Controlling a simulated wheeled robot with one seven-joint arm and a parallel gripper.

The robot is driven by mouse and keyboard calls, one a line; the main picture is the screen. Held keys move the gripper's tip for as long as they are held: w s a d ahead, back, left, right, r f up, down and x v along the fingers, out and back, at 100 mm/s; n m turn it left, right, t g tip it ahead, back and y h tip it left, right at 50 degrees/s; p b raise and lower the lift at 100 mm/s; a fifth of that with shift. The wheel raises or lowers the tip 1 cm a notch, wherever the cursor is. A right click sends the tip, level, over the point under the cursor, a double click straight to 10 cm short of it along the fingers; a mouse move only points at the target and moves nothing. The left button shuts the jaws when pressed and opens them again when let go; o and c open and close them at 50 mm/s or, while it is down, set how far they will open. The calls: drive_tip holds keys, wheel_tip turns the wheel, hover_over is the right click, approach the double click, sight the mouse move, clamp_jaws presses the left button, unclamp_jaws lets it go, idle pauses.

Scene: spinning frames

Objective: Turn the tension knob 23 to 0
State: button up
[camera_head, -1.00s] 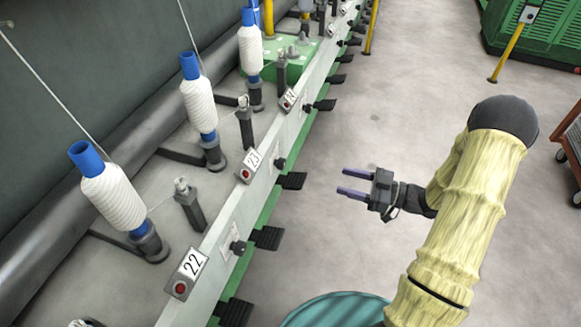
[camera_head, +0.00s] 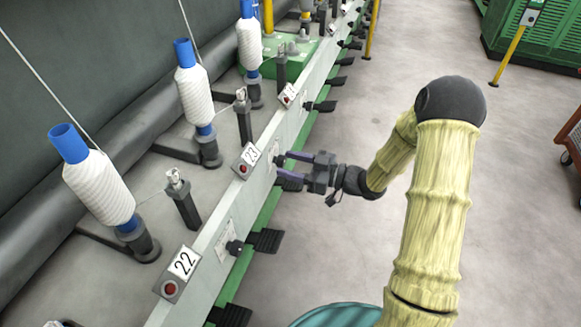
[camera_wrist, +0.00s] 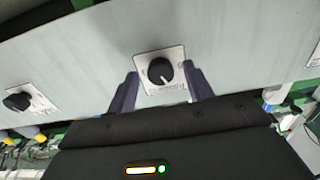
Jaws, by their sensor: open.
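The tension knob 23 (camera_wrist: 160,71) is a black round knob with a white pointer line, on a white dial plate (camera_wrist: 147,58) on the machine's pale front rail. In the wrist view it sits between the two fingers of my gripper (camera_wrist: 160,88), which are open with a gap on each side. In the head view my gripper (camera_head: 283,166) reaches the rail from the right, just below the label 23 (camera_head: 250,154). There the knob is mostly hidden by the fingers. I cannot tell whether the fingertips reach past the knob's face.
Another knob (camera_head: 234,247) stands on the rail below label 22 (camera_head: 184,262); a neighbouring knob (camera_wrist: 17,102) shows at the wrist view's left. Black pedals (camera_head: 265,240) jut from the rail's foot. White yarn bobbins (camera_head: 100,188) stand behind the rail.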

drive_tip(key=shift+w+a, duration=0.1)
drive_tip(key=shift+a, duration=0.15)
drive_tip(key=c, duration=1)
drive_tip(key=shift+n, duration=0.3)
drive_tip(key=n+b, duration=0.3)
drive_tip(key=n, duration=0.6)
drive_tip(key=shift+d+b, duration=0.1)
drive_tip(key=shift+b, duration=0.25)
drive_tip(key=shift+o, duration=0.2)
drive_tip(key=shift+n, duration=0.3)
